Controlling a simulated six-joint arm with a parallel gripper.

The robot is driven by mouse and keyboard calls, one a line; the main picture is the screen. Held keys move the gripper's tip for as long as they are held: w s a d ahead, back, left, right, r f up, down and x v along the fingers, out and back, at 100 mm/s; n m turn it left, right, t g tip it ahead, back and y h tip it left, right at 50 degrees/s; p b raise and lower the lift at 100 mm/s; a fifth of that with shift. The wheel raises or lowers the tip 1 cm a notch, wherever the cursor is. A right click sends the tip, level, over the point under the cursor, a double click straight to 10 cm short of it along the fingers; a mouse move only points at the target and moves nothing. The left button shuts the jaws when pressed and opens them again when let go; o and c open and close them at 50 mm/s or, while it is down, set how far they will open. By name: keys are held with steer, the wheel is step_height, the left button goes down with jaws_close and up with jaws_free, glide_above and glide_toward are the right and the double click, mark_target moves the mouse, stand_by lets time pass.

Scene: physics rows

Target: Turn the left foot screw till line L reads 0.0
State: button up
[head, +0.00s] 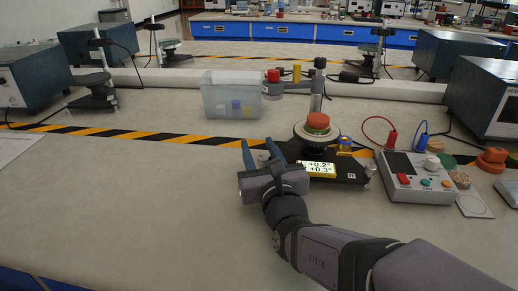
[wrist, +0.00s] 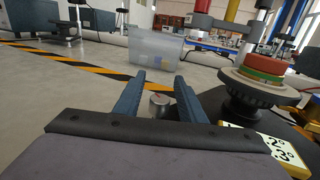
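The black levelling base (head: 345,168) carries a round stage with an orange-red disc (head: 318,121) on top. Its yellow display (head: 320,169) shows two lines, +0.2° and +0.3°; their line letters are partly hidden or too small to read. My gripper (head: 260,150) is at the base's left corner with two blue fingers apart. In the wrist view, a silver knob (wrist: 160,103), apparently the left foot screw, shows between the open fingers (wrist: 160,82); I cannot tell whether they touch it. The head view hides this knob. The right foot screw (head: 370,170) stands near an R mark.
A clear bin (head: 231,97) with coloured pieces stands behind my gripper. A grey control box (head: 417,177) with red and blue leads is right of the base. A black-yellow stripe (head: 130,134) crosses the bench. The bench front left is free.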

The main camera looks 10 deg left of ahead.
step_height(320, 180, up, 10)
steer(key=p, duration=0.2)
steer(key=shift+p, duration=0.3)
stand_by(0.3)
